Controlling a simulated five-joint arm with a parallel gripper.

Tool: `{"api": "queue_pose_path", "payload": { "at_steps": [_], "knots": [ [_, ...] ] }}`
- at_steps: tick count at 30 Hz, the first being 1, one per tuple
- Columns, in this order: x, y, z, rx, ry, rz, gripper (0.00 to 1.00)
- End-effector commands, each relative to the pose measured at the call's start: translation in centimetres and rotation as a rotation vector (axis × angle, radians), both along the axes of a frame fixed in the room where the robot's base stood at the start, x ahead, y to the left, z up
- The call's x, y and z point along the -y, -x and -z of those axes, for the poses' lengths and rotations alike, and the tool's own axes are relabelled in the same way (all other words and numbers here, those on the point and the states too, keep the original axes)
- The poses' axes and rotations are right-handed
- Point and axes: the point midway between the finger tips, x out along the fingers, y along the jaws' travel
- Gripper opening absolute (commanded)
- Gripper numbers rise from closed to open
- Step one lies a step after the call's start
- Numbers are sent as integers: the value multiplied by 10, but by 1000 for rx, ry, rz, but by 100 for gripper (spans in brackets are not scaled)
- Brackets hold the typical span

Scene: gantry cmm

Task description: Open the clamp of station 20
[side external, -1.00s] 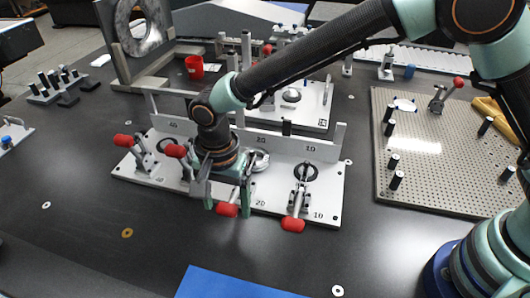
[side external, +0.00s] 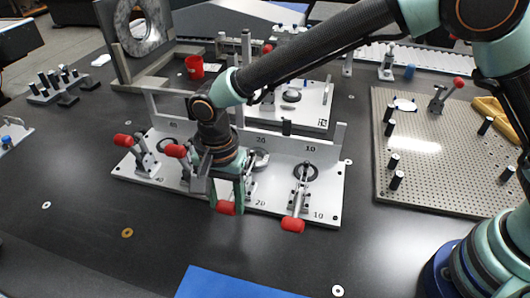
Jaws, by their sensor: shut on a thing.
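The clamp of station 20 is a toggle clamp with a red handle (side external: 226,208), which points low toward the front edge of the white fixture plate (side external: 330,205). My gripper (side external: 227,204) points down, with its green fingers shut on the red handle of station 20 from both sides. The rest of that clamp is mostly hidden behind my gripper. A grey round part (side external: 261,160) shows just right of my wrist, by the "20" label.
The station 10 clamp's red handle (side external: 292,225) lies low on the right. Two raised red handles stand on the left, at station 30 (side external: 176,151) and station 40 (side external: 123,140). An upright numbered back wall (side external: 325,150) stands behind.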

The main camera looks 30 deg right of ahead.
Motion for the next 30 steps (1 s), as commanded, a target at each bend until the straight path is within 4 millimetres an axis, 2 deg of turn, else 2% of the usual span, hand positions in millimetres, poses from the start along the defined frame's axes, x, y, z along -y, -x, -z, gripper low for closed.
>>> {"api": "queue_pose_path", "payload": {
  "at_steps": [18, 30],
  "knots": [
    [25, -25, -36, 1, -1, 9, 0],
    [46, -46, -48, 1, -1, 8, 0]
  ]
}}
